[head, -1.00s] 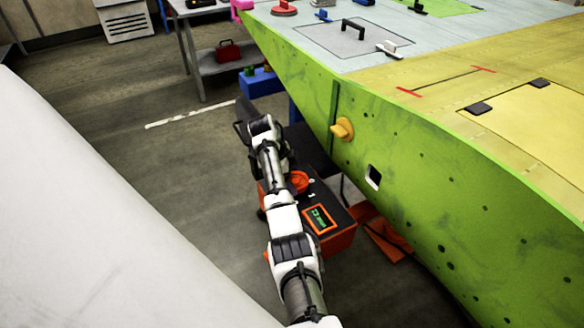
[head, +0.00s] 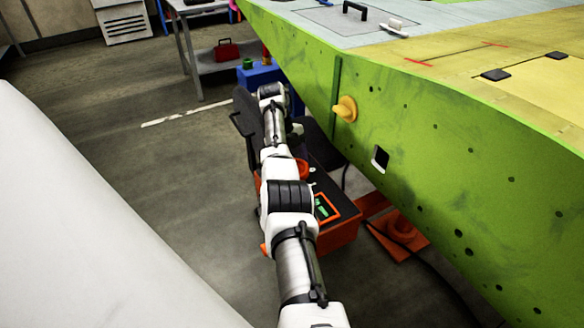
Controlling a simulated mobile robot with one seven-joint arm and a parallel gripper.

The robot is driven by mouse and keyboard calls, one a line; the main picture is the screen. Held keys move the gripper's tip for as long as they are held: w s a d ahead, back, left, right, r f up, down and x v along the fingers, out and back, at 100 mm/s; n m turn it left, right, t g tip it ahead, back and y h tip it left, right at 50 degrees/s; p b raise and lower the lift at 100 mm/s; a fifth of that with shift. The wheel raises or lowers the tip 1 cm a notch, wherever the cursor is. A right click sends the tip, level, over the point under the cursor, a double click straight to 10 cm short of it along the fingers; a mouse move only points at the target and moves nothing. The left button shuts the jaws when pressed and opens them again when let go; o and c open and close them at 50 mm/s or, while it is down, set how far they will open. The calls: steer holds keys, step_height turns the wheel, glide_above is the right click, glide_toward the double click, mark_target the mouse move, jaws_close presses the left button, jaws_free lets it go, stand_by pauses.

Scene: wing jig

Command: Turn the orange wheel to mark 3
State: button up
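An orange round rim (head: 302,168), which looks like the wheel, shows just right of my arm on top of a dark box with orange sides (head: 335,236). My arm covers much of it, so its angle and any numbered marks cannot be read. A small display with green signs in an orange frame (head: 325,208) lies on the box top, nearer to me. My arm reaches forward over the left part of the box. My gripper's fingers cannot be made out; the far end of the arm hides them.
A blue box (head: 262,75) stands behind. Floor at left is open.

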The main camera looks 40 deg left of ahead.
steer(key=shift+w+m, duration=0.1)
steer(key=shift+m, duration=0.2)
stand_by(0.4)
steer(key=o, duration=1)
steer(key=shift+d, duration=0.1)
steer(key=shift+r, duration=0.1)
